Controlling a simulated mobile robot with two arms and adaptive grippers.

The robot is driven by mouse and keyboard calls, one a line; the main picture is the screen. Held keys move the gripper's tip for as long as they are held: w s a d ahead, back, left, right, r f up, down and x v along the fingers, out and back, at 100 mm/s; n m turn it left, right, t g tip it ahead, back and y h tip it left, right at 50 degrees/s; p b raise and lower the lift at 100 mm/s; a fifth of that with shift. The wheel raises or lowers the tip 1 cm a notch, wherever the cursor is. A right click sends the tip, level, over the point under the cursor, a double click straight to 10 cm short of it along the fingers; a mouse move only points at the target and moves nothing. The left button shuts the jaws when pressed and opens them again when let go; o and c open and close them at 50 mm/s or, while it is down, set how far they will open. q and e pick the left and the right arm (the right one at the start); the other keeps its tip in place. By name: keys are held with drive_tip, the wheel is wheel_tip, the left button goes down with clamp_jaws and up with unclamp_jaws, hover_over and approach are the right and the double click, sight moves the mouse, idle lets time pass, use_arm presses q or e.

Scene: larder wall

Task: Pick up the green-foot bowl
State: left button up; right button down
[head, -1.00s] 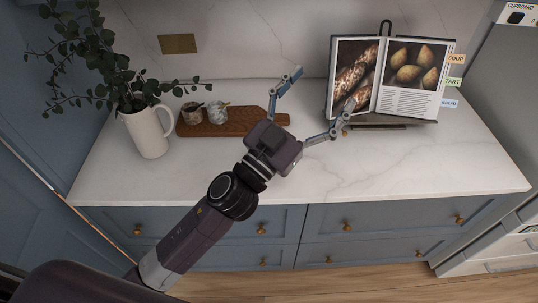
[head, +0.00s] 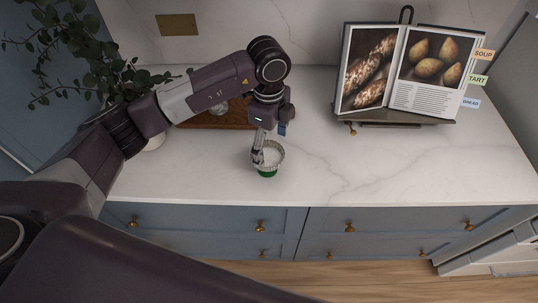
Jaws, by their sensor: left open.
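The green-foot bowl (head: 273,165) stands upright on the white marble counter, near its front edge. It is small and pale grey with a dark rim and a green base. My left gripper (head: 269,148) is directly above and behind it, pointing down with its fingers apart. One finger reaches down to the bowl's left side and overlaps its rim; I cannot tell whether it touches. The other finger is partly hidden behind the gripper, near the bowl's far side. My right gripper is not in view.
An open cookbook (head: 430,72) on a stand is at the back right. A wooden board (head: 205,121) with small cups lies behind my arm, beside a leafy plant (head: 85,50) in a mostly hidden white jug. The counter (head: 400,165) right of the bowl is clear.

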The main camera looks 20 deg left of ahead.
sight(268, 163)
use_arm(q)
drive_tip(key=shift+a+f, duration=0.15)
drive_tip(key=shift+a, duration=0.35)
drive_tip(key=shift+f+p, duration=0.3)
drive_tip(key=shift+f, duration=0.05)
drive_tip(key=shift+s+f+p, duration=0.1)
drive_tip(key=shift+f+p, duration=0.4)
drive_tip(key=shift+f, duration=0.35)
drive_tip(key=f, duration=0.1)
drive_tip(key=f+p, duration=0.2)
drive_tip(key=f, duration=0.1)
drive_tip(key=shift+s+f, duration=0.1)
drive_tip(key=shift+s, duration=0.15)
drive_tip(key=shift+f, duration=0.35)
drive_tip(key=shift+w, duration=0.1)
drive_tip(key=c, duration=1.5)
drive_tip(key=shift+r, duration=0.1)
drive_tip(key=shift+c, duration=0.3)
